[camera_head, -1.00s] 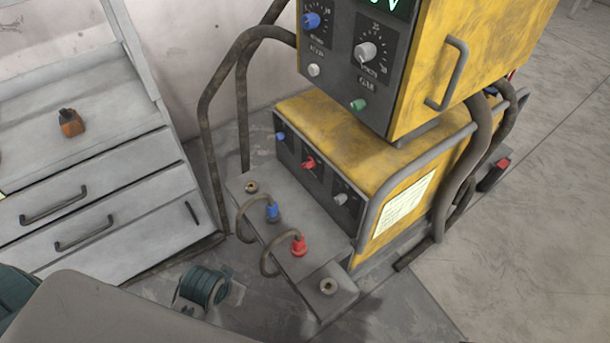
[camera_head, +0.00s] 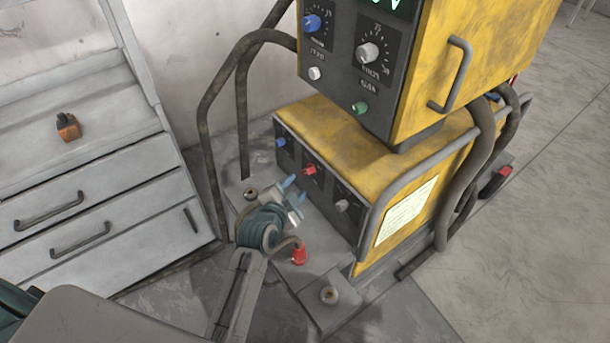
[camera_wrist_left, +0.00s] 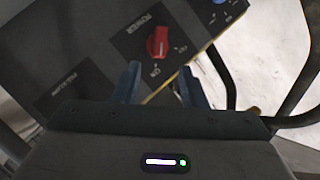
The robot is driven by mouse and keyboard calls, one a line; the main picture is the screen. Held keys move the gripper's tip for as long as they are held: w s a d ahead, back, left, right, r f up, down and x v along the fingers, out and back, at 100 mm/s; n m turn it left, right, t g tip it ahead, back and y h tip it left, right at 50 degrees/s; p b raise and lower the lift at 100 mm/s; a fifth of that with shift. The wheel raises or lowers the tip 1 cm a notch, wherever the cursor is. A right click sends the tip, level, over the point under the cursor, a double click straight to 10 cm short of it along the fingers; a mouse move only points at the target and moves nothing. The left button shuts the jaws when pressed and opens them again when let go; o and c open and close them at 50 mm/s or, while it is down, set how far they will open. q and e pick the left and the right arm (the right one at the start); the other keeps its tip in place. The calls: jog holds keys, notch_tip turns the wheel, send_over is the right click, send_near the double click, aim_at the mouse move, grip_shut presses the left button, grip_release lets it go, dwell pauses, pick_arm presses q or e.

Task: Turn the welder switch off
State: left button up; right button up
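The welder (camera_head: 355,140) is a yellow box with a dark front panel, under a second yellow unit. Its red power switch (camera_head: 310,170) sits mid-panel between a blue knob (camera_head: 281,142) and a pale knob (camera_head: 342,206). In the left wrist view the red switch (camera_wrist_left: 158,42) lies just beyond the fingertips, by the label POWER. My left gripper (camera_head: 292,190) is in front of the panel, below and left of the switch, apart from it. Its fingers (camera_wrist_left: 158,80) are spread with nothing between them. My right gripper is not in view.
The upper yellow unit (camera_head: 470,85) stands above the welder, with a handle on its side. A red cable plug (camera_head: 299,255) rises from the grey ledge (camera_head: 330,296) below the panel. Dark curved pipes (camera_head: 205,120) stand at the left. A drawer cabinet (camera_head: 110,215) is at far left.

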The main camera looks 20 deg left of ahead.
aim_at(307, 173)
pick_arm(q)
jog(key=x, duration=0.6)
jog(key=shift+w+f, duration=0.1)
jog(key=shift+w, duration=0.05)
jog(key=shift+x, duration=0.75)
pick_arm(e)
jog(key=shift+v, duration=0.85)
pick_arm(q)
jog(key=shift+c, duration=0.5)
jog(key=c, duration=0.7)
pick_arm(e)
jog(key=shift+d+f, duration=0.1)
